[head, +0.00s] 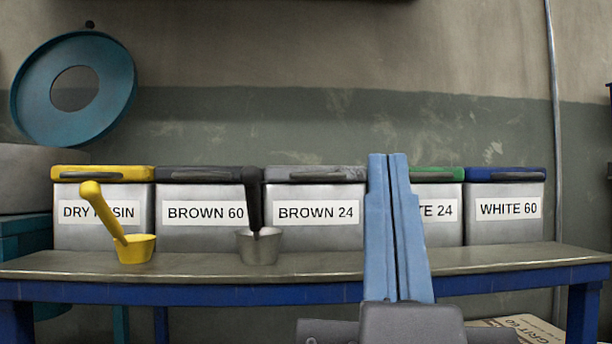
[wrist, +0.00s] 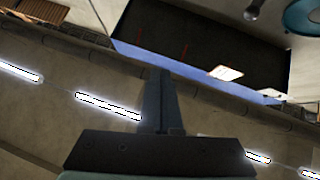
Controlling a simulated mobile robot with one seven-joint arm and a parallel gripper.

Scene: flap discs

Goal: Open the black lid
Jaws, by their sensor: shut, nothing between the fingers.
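The black lid (head: 205,172) is closed on the bin labelled BROWN 60 (head: 205,213), second from the left in the head view. It has a dark handle strip along its front edge. My gripper (head: 388,156) points upward to the right of this bin, in front of the seam between the BROWN 24 bin and the green-lidded bin. Its light blue fingers are pressed together and empty, and clear of the black lid. In the wrist view the shut fingers (wrist: 161,74) also show. I cannot make out the black lid there.
A yellow scoop (head: 136,247) and a metal scoop (head: 258,246) with a black upright handle stand on the bench (head: 500,258) before the bins. The metal scoop's handle overlaps the BROWN 60 bin's right edge. Yellow (head: 103,172), grey (head: 314,173), green (head: 440,174) and blue (head: 505,174) lids are closed.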

